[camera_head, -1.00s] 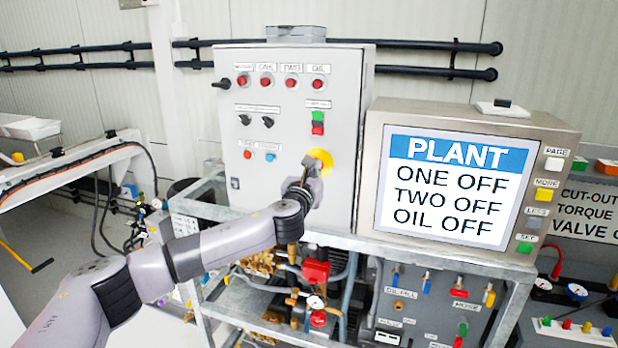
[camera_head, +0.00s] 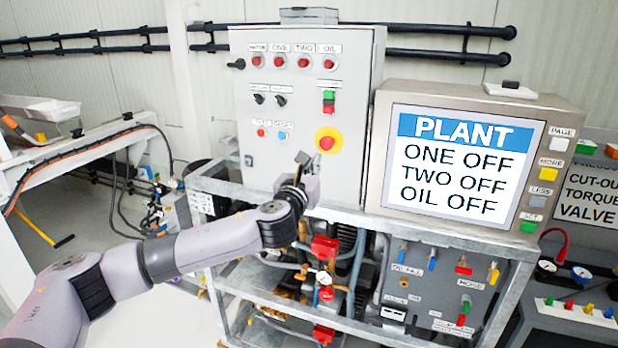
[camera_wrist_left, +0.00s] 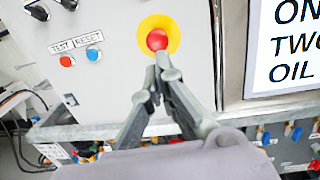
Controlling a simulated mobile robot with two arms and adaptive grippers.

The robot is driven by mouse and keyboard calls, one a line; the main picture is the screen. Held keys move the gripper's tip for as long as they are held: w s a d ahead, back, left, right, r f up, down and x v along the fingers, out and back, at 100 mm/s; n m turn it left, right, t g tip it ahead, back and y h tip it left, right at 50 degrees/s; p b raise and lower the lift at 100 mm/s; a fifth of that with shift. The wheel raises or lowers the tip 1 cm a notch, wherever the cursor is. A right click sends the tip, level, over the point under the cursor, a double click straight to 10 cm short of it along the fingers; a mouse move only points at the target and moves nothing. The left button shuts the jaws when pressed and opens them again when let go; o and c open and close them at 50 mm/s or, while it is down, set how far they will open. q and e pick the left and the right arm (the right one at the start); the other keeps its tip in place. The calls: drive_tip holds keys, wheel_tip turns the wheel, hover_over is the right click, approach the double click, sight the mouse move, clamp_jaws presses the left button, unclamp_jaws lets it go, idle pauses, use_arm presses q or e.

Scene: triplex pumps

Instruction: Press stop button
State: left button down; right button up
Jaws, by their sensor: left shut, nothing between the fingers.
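A red round button on a yellow disc, the stop button (camera_head: 327,142), is on the lower right of the grey control box (camera_head: 355,150). It also shows in the left wrist view (camera_wrist_left: 157,39), right above my fingertips. My left gripper (camera_head: 302,158) is shut and empty, below and left of the button in the head view. In the left wrist view my left gripper (camera_wrist_left: 163,60) points up at the button's lower edge. The red face is fully seen in the head view, with the fingertips apart from it there. My right gripper is not in view.
A screen (camera_head: 455,165) reads PLANT, ONE OFF, TWO OFF, OIL OFF. A green and red button pair (camera_head: 328,102) sits above the stop button, and small red and blue buttons (camera_head: 272,134) to its left. A metal frame (camera_head: 400,235) with pipes runs below.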

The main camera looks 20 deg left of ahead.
use_arm(q)
drive_tip(key=s, duration=0.3)
drive_tip(key=shift+s, duration=0.15)
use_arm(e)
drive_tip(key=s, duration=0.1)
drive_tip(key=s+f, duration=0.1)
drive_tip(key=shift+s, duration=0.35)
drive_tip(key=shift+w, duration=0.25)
